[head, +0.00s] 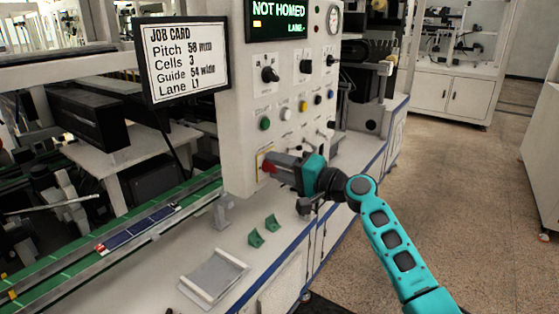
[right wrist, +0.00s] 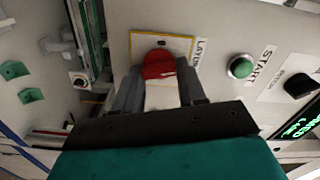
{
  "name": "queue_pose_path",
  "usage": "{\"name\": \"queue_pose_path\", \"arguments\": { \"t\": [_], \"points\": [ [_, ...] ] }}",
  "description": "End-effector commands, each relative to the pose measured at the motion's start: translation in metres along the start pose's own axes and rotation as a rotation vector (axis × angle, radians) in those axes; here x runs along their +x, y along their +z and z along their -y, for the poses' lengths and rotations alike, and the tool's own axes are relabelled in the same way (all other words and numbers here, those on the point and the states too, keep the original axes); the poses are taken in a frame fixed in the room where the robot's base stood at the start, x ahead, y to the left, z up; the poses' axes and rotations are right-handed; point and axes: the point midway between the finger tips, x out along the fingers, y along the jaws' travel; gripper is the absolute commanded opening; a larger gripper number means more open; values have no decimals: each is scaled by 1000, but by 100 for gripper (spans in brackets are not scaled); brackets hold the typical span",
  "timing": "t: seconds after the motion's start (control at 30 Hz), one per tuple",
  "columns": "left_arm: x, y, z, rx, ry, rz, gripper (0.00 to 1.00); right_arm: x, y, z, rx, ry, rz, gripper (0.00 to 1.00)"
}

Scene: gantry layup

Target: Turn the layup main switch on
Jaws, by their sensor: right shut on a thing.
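The layup main switch is a red knob (head: 268,167) on a yellow-edged plate low on the white control panel. In the right wrist view the red knob (right wrist: 158,64) sits beside a label reading "LAYUP". My right gripper (head: 273,163) reaches it from the right in the head view. In the right wrist view its grey fingers (right wrist: 158,80) are closed on the two sides of the knob. The fingers and gripper body hide part of the knob and plate, so I cannot tell its exact angle. My left gripper is not in view.
A green START button (right wrist: 240,66) is near the switch. The panel's display (head: 278,19) reads "NOT HOMED", with black knobs (head: 270,74) below it. A job card (head: 182,60) hangs at left. Green brackets (head: 256,239) and a tray (head: 213,277) lie on the bench below.

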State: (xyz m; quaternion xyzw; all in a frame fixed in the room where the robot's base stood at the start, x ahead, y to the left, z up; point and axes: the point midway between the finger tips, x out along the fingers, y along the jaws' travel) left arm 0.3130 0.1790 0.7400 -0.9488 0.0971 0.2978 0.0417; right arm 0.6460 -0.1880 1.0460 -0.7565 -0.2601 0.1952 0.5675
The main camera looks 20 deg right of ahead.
Motion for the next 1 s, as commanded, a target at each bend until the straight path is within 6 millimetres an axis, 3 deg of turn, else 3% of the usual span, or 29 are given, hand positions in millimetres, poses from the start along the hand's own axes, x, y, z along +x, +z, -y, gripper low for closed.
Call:
{"name": "queue_pose_path", "arguments": {
  "t": [0.4, 1.0],
  "points": [
    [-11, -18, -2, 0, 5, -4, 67, 0, 0, -1, 246, 1, 0, 10],
    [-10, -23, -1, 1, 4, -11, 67, 0, 1, -2, 304, 0, 1, 10]
  ]
}}
